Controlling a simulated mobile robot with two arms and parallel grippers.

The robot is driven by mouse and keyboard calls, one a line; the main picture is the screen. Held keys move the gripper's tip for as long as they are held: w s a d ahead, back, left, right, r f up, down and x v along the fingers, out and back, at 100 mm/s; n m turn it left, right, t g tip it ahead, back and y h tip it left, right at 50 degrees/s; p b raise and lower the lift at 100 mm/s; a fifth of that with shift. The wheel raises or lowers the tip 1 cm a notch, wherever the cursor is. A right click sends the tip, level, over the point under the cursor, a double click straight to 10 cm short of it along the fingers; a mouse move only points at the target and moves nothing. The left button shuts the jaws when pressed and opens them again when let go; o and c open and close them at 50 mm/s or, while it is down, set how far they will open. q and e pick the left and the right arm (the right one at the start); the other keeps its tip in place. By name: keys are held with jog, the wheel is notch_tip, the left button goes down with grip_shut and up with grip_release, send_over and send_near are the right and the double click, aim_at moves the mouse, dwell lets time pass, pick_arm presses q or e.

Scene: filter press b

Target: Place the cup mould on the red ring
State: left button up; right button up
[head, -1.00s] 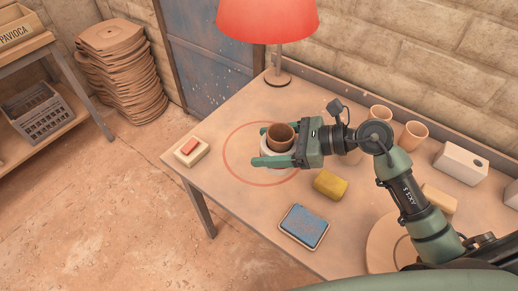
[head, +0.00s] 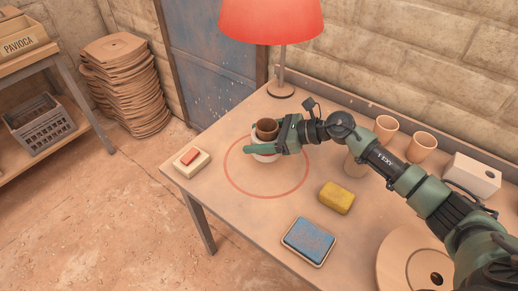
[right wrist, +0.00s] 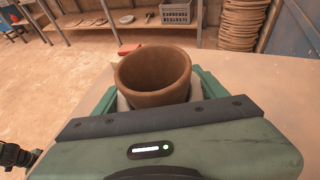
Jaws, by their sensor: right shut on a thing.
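The cup mould (head: 263,157) is white, with a brown cup (head: 267,127) standing up out of it. My right gripper (head: 262,149) is shut on the mould, its fingers on either side of it. In the right wrist view the brown cup (right wrist: 154,74) sits upright between the green fingers, and only slivers of white show below it. The red ring (head: 267,197) is a thin circle on the table. In the head view the mould overlaps the ring's far part; I cannot tell whether it touches the table. My left gripper is not in view.
A yellow sponge (head: 337,198) and a blue pad (head: 308,241) lie nearer than the ring. A small block with a red top (head: 190,158) lies left. A red lamp (head: 270,20) stands behind. Two clay cups (head: 421,149) and a white box (head: 471,176) stand right. The ring's near half is clear.

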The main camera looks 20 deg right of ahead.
jog(key=shift+f, duration=2)
jog(key=shift+f, duration=0.2)
jog(key=o, duration=1.8)
jog(key=shift+c, duration=0.2)
jog(key=shift+r, duration=0.2)
jog(key=v, duration=1)
jog(key=shift+s+d+f, duration=0.1)
jog(key=shift+d, duration=0.15)
jog(key=shift+v, duration=0.8)
